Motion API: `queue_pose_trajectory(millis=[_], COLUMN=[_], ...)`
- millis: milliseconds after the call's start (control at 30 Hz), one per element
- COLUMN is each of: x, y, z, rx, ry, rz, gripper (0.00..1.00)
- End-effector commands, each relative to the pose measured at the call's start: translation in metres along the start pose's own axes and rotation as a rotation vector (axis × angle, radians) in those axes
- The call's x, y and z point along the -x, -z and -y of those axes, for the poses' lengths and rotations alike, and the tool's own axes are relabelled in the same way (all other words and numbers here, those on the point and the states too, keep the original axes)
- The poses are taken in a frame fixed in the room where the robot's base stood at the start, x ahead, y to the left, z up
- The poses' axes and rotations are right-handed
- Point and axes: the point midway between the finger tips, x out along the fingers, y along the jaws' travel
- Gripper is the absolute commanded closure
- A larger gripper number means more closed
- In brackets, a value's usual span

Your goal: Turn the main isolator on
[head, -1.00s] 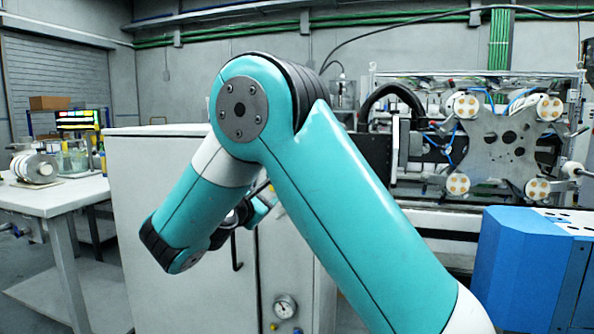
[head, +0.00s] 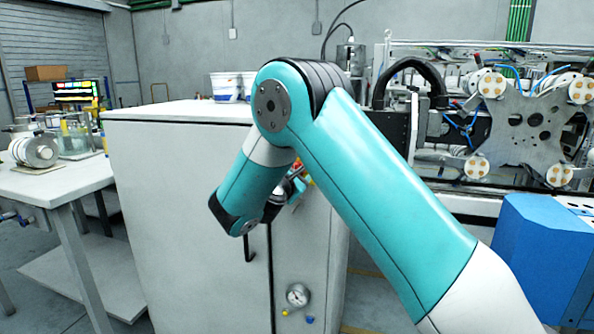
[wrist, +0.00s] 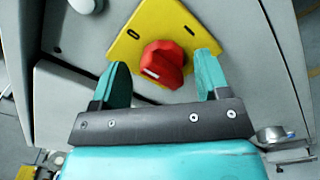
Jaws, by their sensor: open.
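The main isolator is a red rotary knob (wrist: 165,62) on a yellow plate (wrist: 150,22), fixed to a grey cabinet face, in the wrist view. The knob has a small white mark at its lower left. My gripper (wrist: 161,66) is open, with one teal finger on each side of the knob in the picture and gaps on both sides. I cannot tell whether the fingertips reach around the knob in depth. In the head view my gripper (head: 293,190) is at the cabinet's front, partly hidden by my arm, with only a scrap of red and yellow beside it.
The tall grey cabinet (head: 185,200) carries a black door handle (head: 249,245) and a pressure gauge (head: 297,294) below my gripper. White buckets (head: 225,86) stand on its top. A table (head: 60,180) with apparatus is at left, a blue machine (head: 540,250) at right.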

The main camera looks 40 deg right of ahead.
Motion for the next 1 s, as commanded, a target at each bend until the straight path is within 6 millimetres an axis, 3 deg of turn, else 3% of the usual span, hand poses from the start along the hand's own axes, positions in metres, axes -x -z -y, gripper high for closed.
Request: queue_pose_trajectory(millis=[233, 467, 767, 1000], x=[-0.0050, -0.0049, -0.0038, -0.0032], y=[-0.0040, -0.0040, -0.0024, -0.0008], z=[0.0049, 0.0052, 0.0052, 0.0056], rx=[0.000, 0.001, -0.022, -0.138], ry=[0.008, 0.009, 0.009, 0.008], rz=[0.006, 0.006, 0.005, 0.004], gripper=[0.31, 0.80, 0.80, 0.80])
